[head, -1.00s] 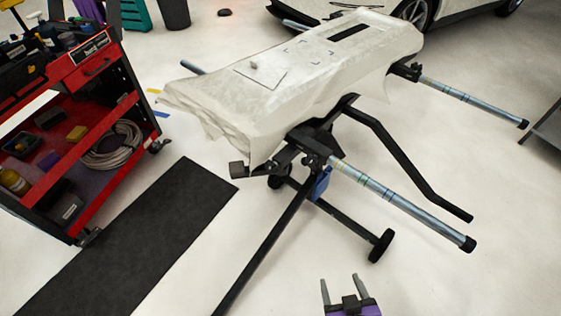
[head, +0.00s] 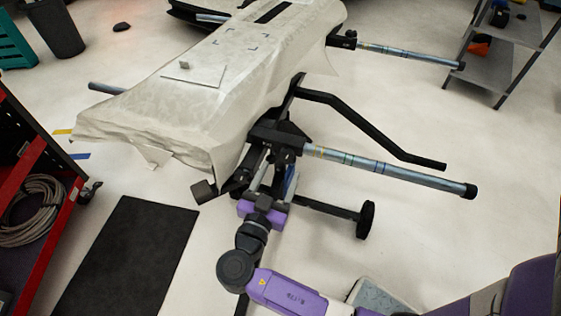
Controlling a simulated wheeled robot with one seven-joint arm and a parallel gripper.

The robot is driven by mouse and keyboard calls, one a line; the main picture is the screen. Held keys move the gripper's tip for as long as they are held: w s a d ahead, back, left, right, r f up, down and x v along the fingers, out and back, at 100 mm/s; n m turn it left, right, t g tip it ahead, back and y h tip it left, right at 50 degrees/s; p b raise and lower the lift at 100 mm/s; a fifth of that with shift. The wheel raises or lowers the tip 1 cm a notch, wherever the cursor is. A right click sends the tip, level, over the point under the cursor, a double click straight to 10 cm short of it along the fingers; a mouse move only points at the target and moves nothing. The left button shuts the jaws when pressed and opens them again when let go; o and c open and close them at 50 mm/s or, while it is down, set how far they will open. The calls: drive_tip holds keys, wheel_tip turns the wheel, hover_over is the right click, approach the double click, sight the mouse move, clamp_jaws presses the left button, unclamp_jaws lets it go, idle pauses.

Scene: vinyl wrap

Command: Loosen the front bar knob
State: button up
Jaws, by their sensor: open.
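The stand's front bar (head: 390,171) is a silver tube with coloured bands and a black end cap, sticking out to the right. It passes into a black clamp (head: 290,136) under the near edge of the covered panel. A small dark knob (head: 284,156) shows under the clamp, hard to tell from the black parts around it. My gripper (head: 266,176) is open, its fingers pointing up at the clamp, just below and left of the knob. Whether a finger touches the knob cannot be told. My purple gripper body and wrist hide part of the stand's leg.
A panel under a pale wrap (head: 215,85) lies on the stand. A second bar (head: 405,54) sticks out further back, and a bent black handle (head: 370,125) lies between the bars. A red cart (head: 50,230) and dark mat (head: 130,255) are at left. Open floor lies at right.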

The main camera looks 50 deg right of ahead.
sight(286, 160)
drive_tip(key=shift+x, duration=2.35)
drive_tip(key=c, duration=1.4)
